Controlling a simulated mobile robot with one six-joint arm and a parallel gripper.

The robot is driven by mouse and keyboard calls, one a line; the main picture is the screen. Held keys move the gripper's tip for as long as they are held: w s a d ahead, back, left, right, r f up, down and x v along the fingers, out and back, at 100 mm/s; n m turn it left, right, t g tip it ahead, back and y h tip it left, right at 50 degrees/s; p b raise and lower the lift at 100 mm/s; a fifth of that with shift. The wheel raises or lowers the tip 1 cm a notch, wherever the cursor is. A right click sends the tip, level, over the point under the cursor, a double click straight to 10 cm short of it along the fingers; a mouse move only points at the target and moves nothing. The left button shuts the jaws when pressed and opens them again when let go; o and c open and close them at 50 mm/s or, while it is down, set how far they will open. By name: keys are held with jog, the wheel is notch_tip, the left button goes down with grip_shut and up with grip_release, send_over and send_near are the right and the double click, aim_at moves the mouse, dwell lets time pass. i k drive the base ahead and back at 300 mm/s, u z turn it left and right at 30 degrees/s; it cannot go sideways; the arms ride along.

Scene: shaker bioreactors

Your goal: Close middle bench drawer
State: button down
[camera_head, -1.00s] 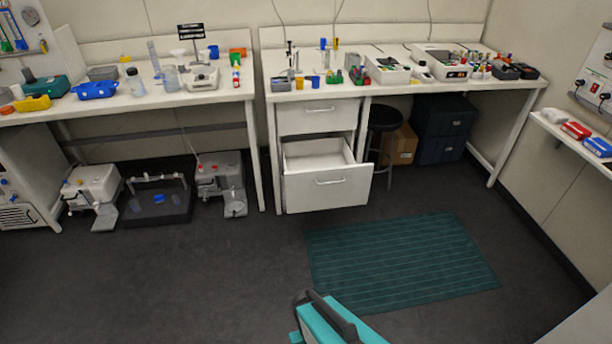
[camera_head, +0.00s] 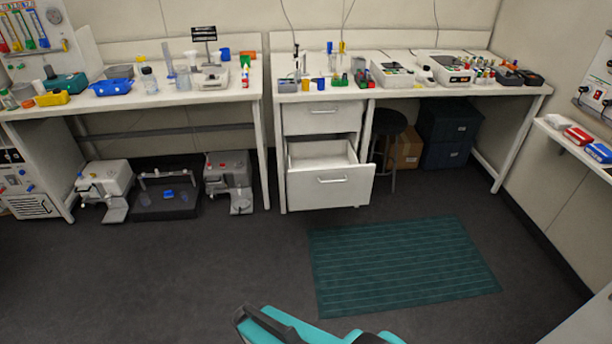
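The bench drawer unit stands under the left end of the right-hand bench. Its lower visible drawer (camera_head: 331,188) is pulled out, with a white front, a bar handle (camera_head: 331,180) and an empty-looking inside. The drawer above it (camera_head: 323,119) is shut. I cannot tell whether another drawer lies below the open one. A teal and black part of my arm shows at the bottom edge, well apart from the drawer. My gripper's fingers are not in view.
A green mat (camera_head: 402,264) lies on the floor in front of the bench. A black stool (camera_head: 388,124) stands right of the drawers, by a cardboard box (camera_head: 406,148). Grey devices (camera_head: 229,180) sit on the floor under the left bench (camera_head: 165,105).

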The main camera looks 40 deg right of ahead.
aim_at(324, 174)
jog(key=u, duration=0.05)
jog(key=i, duration=1)
jog(key=u, duration=0.15)
jog(key=k, duration=0.95)
jog(key=z, duration=0.2)
jog(key=i, duration=0.75)
